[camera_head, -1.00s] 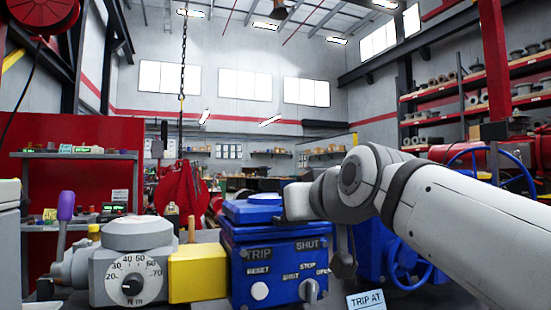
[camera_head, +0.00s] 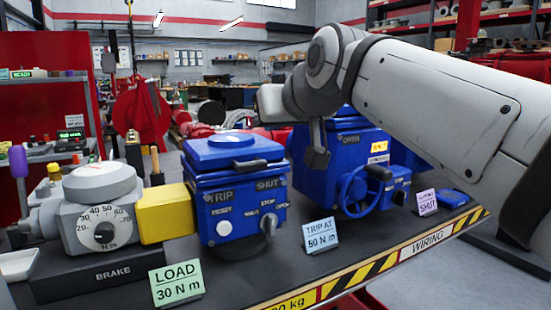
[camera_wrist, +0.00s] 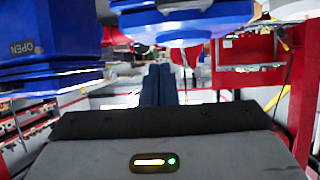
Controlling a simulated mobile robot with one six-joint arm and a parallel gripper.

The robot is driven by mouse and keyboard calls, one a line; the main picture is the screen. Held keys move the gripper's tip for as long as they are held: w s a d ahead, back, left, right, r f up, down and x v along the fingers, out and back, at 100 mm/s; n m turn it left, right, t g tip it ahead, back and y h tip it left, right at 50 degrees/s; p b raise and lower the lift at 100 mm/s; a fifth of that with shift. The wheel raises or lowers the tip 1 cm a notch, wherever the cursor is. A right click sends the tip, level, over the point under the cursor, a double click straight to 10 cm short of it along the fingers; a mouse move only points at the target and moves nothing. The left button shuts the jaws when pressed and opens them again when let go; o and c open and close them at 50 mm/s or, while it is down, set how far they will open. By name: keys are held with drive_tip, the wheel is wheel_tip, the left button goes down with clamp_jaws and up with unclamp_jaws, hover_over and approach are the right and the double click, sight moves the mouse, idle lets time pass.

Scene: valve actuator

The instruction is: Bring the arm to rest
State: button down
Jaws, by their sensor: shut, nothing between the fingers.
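My arm comes in from the right of the head view and reaches over the bench. My gripper (camera_head: 316,158) hangs down at its end, in front of the larger blue actuator (camera_head: 342,172) with the handwheel. In the wrist view my gripper (camera_wrist: 159,84) shows two dark fingers together, with nothing between them. Blue housings fill the top and left of that view, close by. I cannot tell whether anything touches. The smaller blue actuator (camera_head: 222,195), with TRIP and SHUT labels, stands left of my gripper.
A grey brake unit (camera_head: 100,212) with a dial and a yellow coupling (camera_head: 168,214) stand at the left. Cards stand along the bench front: LOAD 30 N m (camera_head: 176,284), TRIP AT 50 N m (camera_head: 320,236) and a SHUT card (camera_head: 427,202).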

drive_tip(key=s+d+f+m+g+h+p, duration=0.2)
drive_tip(key=s+d+f+g+p, duration=0.2)
drive_tip(key=s+d+f+p, duration=0.3)
drive_tip(key=s+d+f+m+g+h+p, duration=0.2)
drive_tip(key=s+d+f+g+p, duration=0.3)
drive_tip(key=p, duration=1.1)
drive_tip(key=s+d+f+h, duration=0.1)
drive_tip(key=s+d, duration=0.2)
drive_tip(key=s, duration=0.2)
drive_tip(key=shift+s+d+f+m, duration=0.3)
drive_tip(key=shift+s+d+f, duration=0.05)
drive_tip(key=shift+d+f, duration=0.05)
drive_tip(key=shift+a, duration=0.1)
